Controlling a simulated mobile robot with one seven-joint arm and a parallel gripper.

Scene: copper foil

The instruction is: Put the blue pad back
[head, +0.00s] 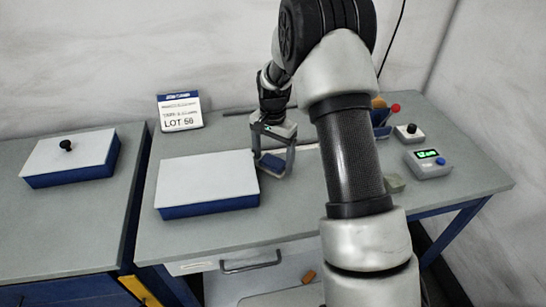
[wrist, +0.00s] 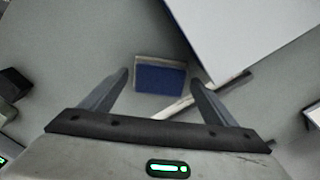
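The blue pad (wrist: 160,77) is a small block with a blue face and a pale grey edge. In the wrist view it lies between and just beyond my gripper's fingertips (wrist: 161,78), with a gap on each side. In the head view the blue pad (head: 271,164) is on the table, just right of a white-topped blue box. My gripper (head: 273,163) is open and points down over it. Whether the fingers reach down past the pad's top is hard to tell.
The white-topped blue box (head: 207,181) stands close left of my gripper. A knobbed box (head: 70,157) is on the left table. A LOT sign (head: 180,111) stands behind. A display device (head: 428,163) is at right. An open drawer (head: 262,276) holds an orange block (head: 309,277).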

